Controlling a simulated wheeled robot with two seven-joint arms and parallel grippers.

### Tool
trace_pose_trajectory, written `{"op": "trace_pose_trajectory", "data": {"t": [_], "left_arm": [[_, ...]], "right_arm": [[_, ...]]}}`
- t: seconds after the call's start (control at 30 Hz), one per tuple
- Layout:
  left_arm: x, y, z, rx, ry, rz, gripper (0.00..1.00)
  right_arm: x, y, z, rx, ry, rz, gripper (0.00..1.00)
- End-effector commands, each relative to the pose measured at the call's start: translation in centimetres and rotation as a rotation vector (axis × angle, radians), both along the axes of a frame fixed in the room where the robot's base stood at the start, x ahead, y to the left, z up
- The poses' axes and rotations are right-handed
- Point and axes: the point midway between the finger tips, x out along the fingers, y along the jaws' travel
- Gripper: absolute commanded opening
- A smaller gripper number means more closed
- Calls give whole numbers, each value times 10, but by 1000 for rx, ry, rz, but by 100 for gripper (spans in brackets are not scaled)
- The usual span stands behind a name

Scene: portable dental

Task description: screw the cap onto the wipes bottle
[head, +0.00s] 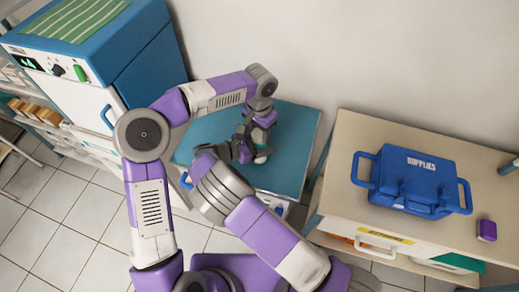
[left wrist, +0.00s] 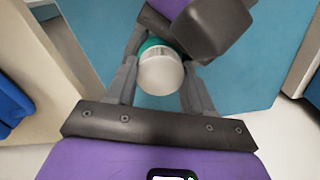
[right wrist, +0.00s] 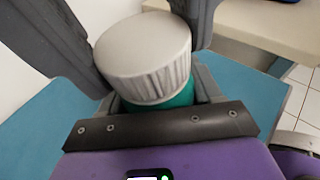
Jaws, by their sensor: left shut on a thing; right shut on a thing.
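The white, round, ribbed cap (right wrist: 145,50) sits over the top of the teal wipes bottle (right wrist: 180,97) in the right wrist view, looking in line with it. How tightly it is threaded cannot be told. My left gripper (left wrist: 162,62) is shut on the cap, with a finger on either side of it; the cap (left wrist: 160,76) faces the left wrist camera. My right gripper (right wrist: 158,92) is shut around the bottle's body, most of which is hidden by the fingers. In the head view the grippers meet above the teal table (head: 290,125), largely covering the bottle.
A blue supplies case (head: 415,182) and a small purple object (head: 487,230) are on the beige cabinet (head: 355,135) at right. A blue and white machine (head: 95,60) stands at left. The teal table is clear around the grippers; the wall is behind.

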Motion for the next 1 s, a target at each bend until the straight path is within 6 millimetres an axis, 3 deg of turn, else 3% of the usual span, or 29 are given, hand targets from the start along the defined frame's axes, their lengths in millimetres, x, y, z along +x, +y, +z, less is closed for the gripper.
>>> {"op": "trace_pose_trajectory", "data": {"t": [0.03,0.2,0.57,0.67,1.0], "left_arm": [[0,0,0,0,0,0,55],[0,0,0,0,0,1,81],[0,0,5,1,-2,1,82],[0,0,17,0,-3,2,82],[1,-1,88,-1,-6,1,82]], "right_arm": [[0,0,0,0,0,0,0],[0,0,0,0,0,0,0],[0,0,0,0,0,0,0],[0,0,0,0,0,0,0],[0,0,0,0,0,0,0]]}}
